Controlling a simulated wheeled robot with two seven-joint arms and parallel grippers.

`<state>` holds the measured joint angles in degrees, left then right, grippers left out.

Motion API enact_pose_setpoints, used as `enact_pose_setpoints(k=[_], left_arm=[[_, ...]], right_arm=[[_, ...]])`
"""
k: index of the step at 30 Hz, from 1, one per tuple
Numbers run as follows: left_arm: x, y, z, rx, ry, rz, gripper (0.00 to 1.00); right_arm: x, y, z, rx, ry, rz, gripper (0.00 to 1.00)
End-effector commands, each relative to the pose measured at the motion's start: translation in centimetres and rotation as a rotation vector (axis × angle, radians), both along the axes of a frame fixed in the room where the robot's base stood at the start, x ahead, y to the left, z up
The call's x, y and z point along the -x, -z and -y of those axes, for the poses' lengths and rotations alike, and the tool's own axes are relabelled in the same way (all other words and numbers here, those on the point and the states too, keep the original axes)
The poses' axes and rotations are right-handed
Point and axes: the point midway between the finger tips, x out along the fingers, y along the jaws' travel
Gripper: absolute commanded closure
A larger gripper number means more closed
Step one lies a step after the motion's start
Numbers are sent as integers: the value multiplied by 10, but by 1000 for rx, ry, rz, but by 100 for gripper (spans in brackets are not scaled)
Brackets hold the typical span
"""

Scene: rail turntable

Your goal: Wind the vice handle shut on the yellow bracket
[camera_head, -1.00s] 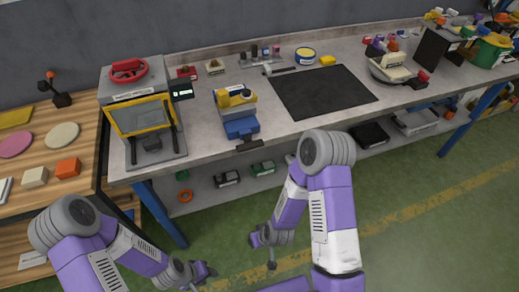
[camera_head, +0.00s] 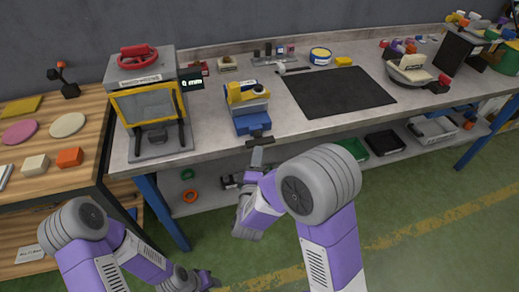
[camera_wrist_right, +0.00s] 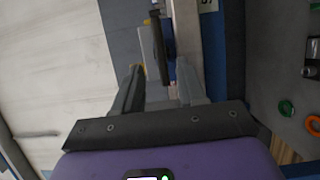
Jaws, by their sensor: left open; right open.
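The blue vice (camera_head: 252,122) stands at the bench's front edge in the head view. The yellow bracket (camera_head: 240,94) sits at its top, by the jaws. The dark vice handle (camera_head: 259,142) sticks out at the front, over the bench edge. My right gripper (camera_head: 257,158) is just below and in front of the handle. In the right wrist view the gripper (camera_wrist_right: 160,80) is open, and the dark handle bar (camera_wrist_right: 159,50) lies ahead, between the lines of its fingers. I cannot tell whether they touch. My left gripper (camera_head: 208,280) is low over the floor, open and far from the vice.
A press-like machine with a yellow-framed guard (camera_head: 150,104) stands left of the vice. A black mat (camera_head: 340,92) lies to the right. The bench (camera_head: 205,140) has a lower shelf with bins and rings. A wooden table (camera_head: 85,130) stands at the left.

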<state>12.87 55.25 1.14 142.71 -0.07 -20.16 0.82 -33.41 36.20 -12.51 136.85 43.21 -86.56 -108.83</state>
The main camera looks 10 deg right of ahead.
Motion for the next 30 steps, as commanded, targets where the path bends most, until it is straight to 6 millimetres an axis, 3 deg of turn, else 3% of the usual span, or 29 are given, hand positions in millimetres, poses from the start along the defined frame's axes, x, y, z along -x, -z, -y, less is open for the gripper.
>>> enact_pose_setpoints(k=[9,19,20,27,30], left_arm=[[0,11,0,0,0,0,57],[0,12,0,0,0,0,57],[0,12,0,0,0,0,57],[0,12,0,0,0,0,57],[0,12,0,0,0,0,57]], right_arm=[[-40,1,15,-3,0,0,60],[-45,1,17,-3,-2,-1,60],[-45,1,17,-3,-2,-1,61],[-45,1,17,-4,-2,-1,98],[-45,1,17,-4,-2,-1,100]])
